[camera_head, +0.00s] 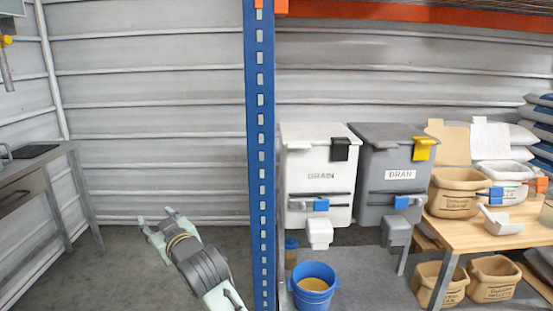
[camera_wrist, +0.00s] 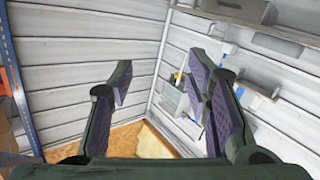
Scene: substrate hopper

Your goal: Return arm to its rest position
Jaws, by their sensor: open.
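My gripper (camera_head: 157,220) is in the lower left part of the head view, out over bare floor, left of the blue rack post. Its two fingers are spread and nothing is between them. In the wrist view my gripper (camera_wrist: 160,92) also shows open and empty, with dark green fingers and purple pads on each side. It faces a corrugated wall corner. My arm reaches up from the bottom edge of the head view. Most of the arm is out of view.
A blue rack post (camera_head: 260,150) stands right of my gripper. Beyond it are a white hopper (camera_head: 318,185), a grey hopper (camera_head: 372,215), a blue bucket (camera_head: 314,297) and a wooden table (camera_head: 470,238) with bins. A grey bench (camera_head: 50,160) stands at left. Floor between is clear.

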